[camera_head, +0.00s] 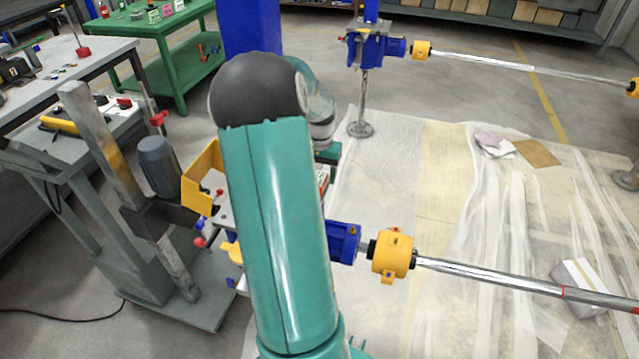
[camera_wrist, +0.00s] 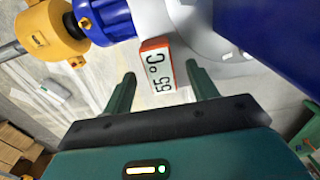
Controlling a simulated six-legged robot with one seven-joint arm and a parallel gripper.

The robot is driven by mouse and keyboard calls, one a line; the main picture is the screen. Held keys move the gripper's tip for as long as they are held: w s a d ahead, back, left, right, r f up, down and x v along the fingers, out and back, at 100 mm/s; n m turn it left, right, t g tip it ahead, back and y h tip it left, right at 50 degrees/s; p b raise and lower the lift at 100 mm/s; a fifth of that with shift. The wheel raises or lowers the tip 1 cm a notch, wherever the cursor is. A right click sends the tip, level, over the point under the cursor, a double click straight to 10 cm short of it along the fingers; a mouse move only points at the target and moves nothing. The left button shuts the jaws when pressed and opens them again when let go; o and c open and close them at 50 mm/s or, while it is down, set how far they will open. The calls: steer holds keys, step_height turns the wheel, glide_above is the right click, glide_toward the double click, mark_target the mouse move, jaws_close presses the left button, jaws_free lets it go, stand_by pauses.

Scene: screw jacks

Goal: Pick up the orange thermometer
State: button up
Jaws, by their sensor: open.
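The orange thermometer (camera_wrist: 157,66) is a small block with an orange edge and a white face reading "55 °C". In the wrist view it appears beside the grey and blue jack body (camera_wrist: 250,35), with its face toward the camera. My gripper (camera_wrist: 161,73) is open, and the thermometer shows between its two green fingertips with a gap on each side. I cannot tell whether the tips reach around it in depth. In the head view only a sliver of the thermometer (camera_head: 323,181) shows behind my arm, which hides most of my gripper.
A yellow coupling (camera_head: 393,254) and a steel shaft (camera_head: 500,278) run right from the near blue jack (camera_head: 343,241). Another blue jack (camera_head: 375,47) stands farther back. A grey workbench (camera_head: 75,150) is at left. Sheeting (camera_head: 450,190) covers the floor at right.

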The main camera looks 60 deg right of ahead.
step_height(320, 180, down, 2)
steer(key=shift+f, duration=0.1)
steer(key=shift+c, duration=0.2)
steer(key=c, duration=1.2)
steer(key=shift+r, duration=0.2)
